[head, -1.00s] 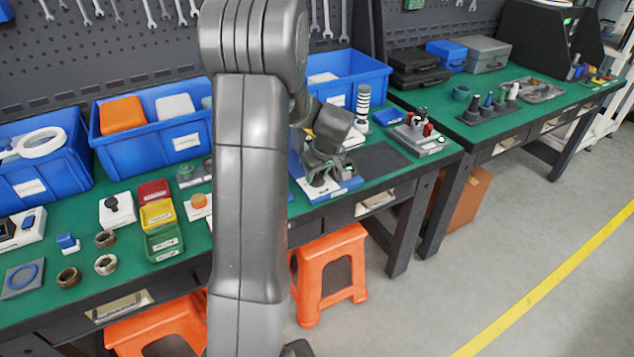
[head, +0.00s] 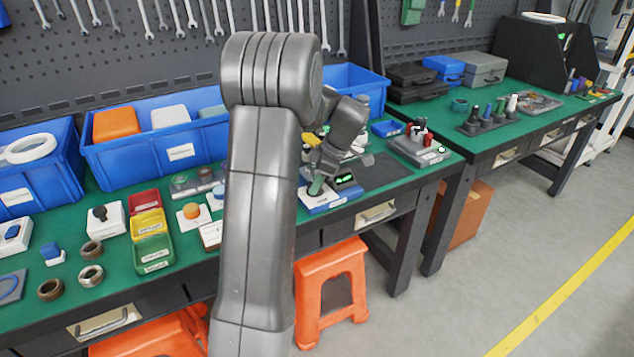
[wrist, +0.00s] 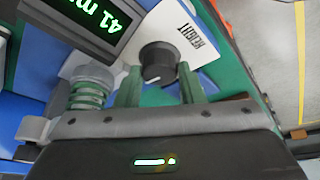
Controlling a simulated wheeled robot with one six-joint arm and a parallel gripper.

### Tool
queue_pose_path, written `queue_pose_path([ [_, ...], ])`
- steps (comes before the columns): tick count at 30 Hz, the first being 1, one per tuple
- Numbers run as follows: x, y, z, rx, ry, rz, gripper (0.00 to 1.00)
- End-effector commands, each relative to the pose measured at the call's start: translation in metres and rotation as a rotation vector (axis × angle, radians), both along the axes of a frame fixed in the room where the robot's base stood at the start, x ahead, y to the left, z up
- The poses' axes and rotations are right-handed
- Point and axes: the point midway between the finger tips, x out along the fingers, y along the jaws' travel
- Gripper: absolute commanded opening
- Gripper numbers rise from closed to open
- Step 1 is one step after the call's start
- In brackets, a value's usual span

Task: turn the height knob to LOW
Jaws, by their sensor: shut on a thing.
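A dark display (wrist: 85,18) beside the panel shows green digits starting "41 m". In the head view my gripper (head: 316,182) is down at the blue-and-white device (head: 328,200), whose lit display (head: 346,180) shows to its right. The knob is hidden there, and I cannot see a LOW mark.
A green coil with a grey cap (wrist: 90,82) stands close beside my left finger in the wrist view. A dark mat (head: 385,172) and a grey fixture (head: 424,148) lie to the right. Blue bins (head: 150,150) stand behind. An orange stool (head: 330,285) is below the bench.

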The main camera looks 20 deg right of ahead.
Motion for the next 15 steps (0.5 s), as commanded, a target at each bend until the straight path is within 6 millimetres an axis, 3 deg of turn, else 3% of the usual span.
queue_pose_path([
  [15, 0.0000, -0.0013, -0.0003, -0.002, 0.002, 0.091, 0.12],
])
